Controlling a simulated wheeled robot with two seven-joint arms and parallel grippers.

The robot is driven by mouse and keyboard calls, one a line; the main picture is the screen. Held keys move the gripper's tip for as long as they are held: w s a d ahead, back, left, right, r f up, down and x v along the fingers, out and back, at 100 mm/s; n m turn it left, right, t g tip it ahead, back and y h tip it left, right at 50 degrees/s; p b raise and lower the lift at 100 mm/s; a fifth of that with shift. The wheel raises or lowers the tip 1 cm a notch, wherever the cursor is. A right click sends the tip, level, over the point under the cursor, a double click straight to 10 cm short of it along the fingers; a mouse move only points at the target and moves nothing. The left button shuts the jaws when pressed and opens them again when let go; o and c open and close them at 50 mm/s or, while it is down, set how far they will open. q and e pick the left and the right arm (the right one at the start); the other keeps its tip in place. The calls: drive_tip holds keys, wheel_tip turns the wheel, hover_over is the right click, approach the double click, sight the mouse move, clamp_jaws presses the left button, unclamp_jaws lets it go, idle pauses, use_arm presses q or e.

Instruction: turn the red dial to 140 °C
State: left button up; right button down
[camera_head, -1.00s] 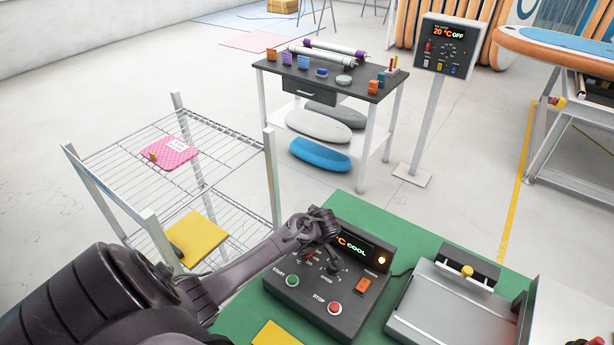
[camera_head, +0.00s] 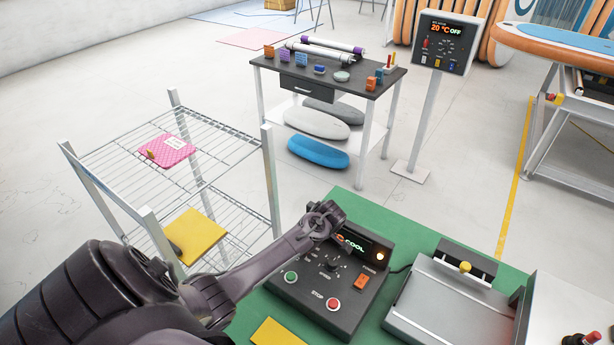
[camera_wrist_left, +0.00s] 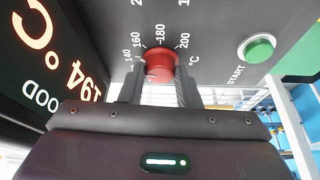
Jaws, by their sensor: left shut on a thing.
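The red dial (camera_wrist_left: 160,66) is on the dark control box (camera_head: 316,292), seen close up in the left wrist view. Marks 140, 160, 180 and 200 with °C curve around its far side. My left gripper (camera_wrist_left: 160,84) is shut on the dial, one finger at each side. In the head view the same gripper (camera_head: 327,218) is over the back left of the box and hides the dial. The box's lit display (camera_wrist_left: 55,70) shows orange digits that look like 194 °C, at a slant; in the head view its green word reads COOL. My right gripper is out of view.
The box also has a green START button (camera_head: 291,277), red STOP button (camera_head: 333,304), black knob (camera_head: 331,264) and orange power switch (camera_head: 361,282). A grey press-like device (camera_head: 450,300) stands to the right. A wire rack (camera_head: 170,165) stands at the left.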

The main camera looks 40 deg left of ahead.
use_arm(q)
drive_tip(key=shift+a, duration=0.1)
drive_tip(key=o, duration=1)
drive_tip(key=shift+c, duration=0.2)
drive_tip(key=shift+d+r, duration=0.25)
drive_tip(key=shift+r, duration=0.2)
drive_tip(key=b+v, duration=0.2)
drive_tip(key=v, duration=0.4)
drive_tip(key=shift+r, duration=0.4)
drive_tip(key=shift+d+f, duration=0.1)
